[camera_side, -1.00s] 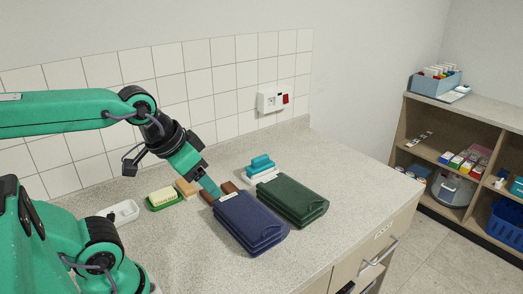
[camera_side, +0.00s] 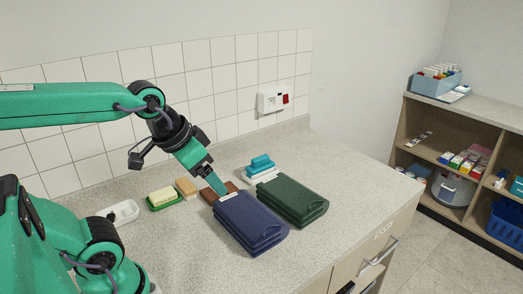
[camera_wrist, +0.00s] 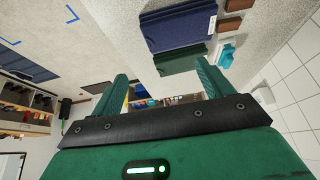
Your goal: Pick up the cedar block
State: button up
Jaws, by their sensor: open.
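Two reddish-brown blocks lie on the counter behind the blue folders: one block (camera_side: 208,196) left of my gripper, the other (camera_side: 232,186) right of it, partly hidden. Both also show at the top right of the wrist view, one (camera_wrist: 229,25) nearer and one (camera_wrist: 237,4) cut by the edge. A paler tan block (camera_side: 186,187) stands further left. I cannot tell for sure which is the cedar block. My gripper (camera_side: 223,189) points down between the brown blocks at the folders' back edge. In the wrist view its fingers (camera_wrist: 161,72) are apart with nothing between them.
Stacked navy folders (camera_side: 248,222) and dark green folders (camera_side: 292,200) lie close in front and right. A yellow bar on a green dish (camera_side: 163,199), a white tray (camera_side: 122,213) and a teal-and-white stack (camera_side: 262,168) are nearby. The counter's front left is clear.

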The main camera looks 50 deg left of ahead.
jog(key=w+a+g, duration=0.2)
jog(key=w+a, duration=0.3)
jog(key=w, duration=0.3)
jog(key=g, duration=0.3)
send_near(232, 187)
jog(key=shift+d+f, duration=0.2)
jog(key=shift+a+f, duration=0.3)
jog(key=shift+f, duration=1.35)
jog(key=shift+f, duration=0.1)
jog(key=shift+f, duration=2.5)
jog(key=shift+c, duration=0.2)
jog(key=c, duration=0.7)
